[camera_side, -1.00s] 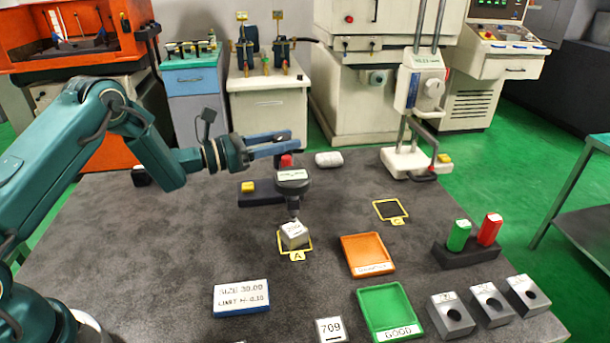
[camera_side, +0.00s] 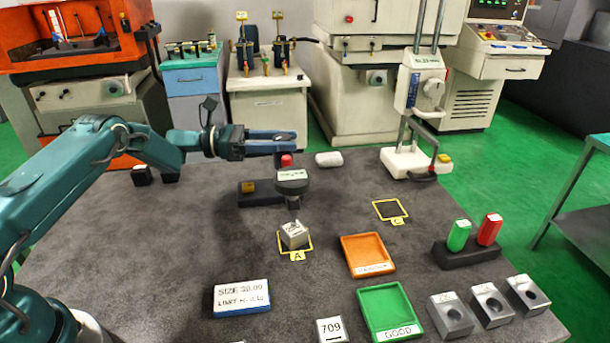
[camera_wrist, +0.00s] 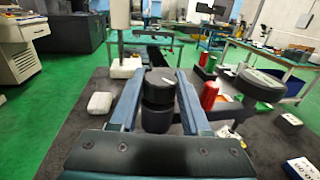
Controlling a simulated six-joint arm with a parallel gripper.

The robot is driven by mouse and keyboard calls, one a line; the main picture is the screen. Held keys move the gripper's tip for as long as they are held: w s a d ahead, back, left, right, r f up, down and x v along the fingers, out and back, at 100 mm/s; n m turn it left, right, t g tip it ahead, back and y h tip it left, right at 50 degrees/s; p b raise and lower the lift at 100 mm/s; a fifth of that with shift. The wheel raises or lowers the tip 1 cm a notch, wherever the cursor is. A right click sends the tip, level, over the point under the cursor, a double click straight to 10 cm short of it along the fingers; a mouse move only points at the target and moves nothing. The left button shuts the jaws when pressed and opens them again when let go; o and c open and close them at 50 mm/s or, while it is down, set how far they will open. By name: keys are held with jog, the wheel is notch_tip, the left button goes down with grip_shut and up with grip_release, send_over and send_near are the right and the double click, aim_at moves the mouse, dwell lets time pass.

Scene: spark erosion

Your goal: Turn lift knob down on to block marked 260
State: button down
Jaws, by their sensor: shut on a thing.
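My gripper (camera_side: 284,138) is over the back of the table, its fingers pointing right. In the wrist view its two blue fingers (camera_wrist: 160,92) sit either side of a black ribbed cylinder, the lift knob (camera_wrist: 158,112), and are shut on it. In the side view the fingers largely hide the knob. The gauge's round dark head (camera_side: 292,180) hangs in front, its spindle pointing down. Below it a grey block (camera_side: 294,235) stands in the yellow square marked A. Its number is too small to read. I cannot tell whether the spindle tip touches it.
An orange tray (camera_side: 367,256) and a green GOOD tray (camera_side: 387,308) lie in front. Several grey holed blocks (camera_side: 452,317) stand front right, with green and red pieces in a dark holder (camera_side: 467,253). A white height gauge (camera_side: 410,160) stands back right. Square C (camera_side: 390,210) is empty.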

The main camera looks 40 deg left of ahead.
jog(key=shift+g, duration=0.3)
jog(key=shift+c, duration=1.8)
grip_release()
jog(key=shift+v, duration=2.6)
